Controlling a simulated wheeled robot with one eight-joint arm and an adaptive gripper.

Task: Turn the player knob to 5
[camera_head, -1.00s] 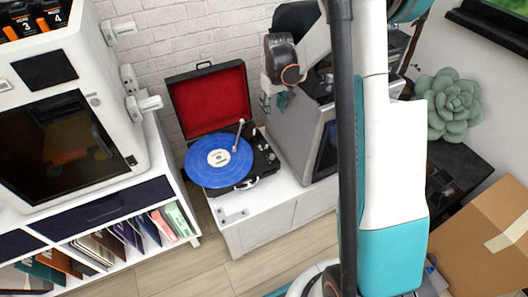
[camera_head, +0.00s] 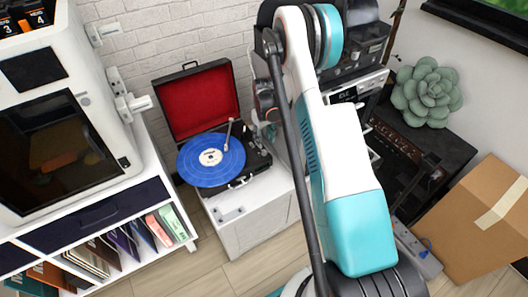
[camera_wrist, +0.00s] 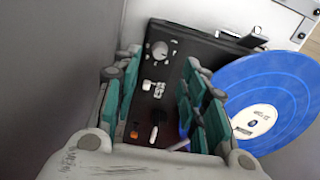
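The record player stands open on a white cabinet in the head view, with a red-lined lid (camera_head: 198,103) and a blue record (camera_head: 211,160). In the wrist view its black control panel (camera_wrist: 173,70) carries a round silver knob (camera_wrist: 160,50), with small switches and an orange button (camera_wrist: 134,130) nearer me. My gripper (camera_wrist: 157,78) is open and empty above the panel, its teal fingers on either side of it. The knob lies between and beyond the fingertips in the picture; contact is not visible. The knob's marks are too small to read. In the head view my arm mostly hides the gripper.
A grey surface (camera_wrist: 60,70) rises close to my gripper's left in the wrist view. The record (camera_wrist: 262,105) lies close to its right. The white cabinet (camera_head: 252,205) has some bare top in front of the player. A cardboard box (camera_head: 475,225) stands at right.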

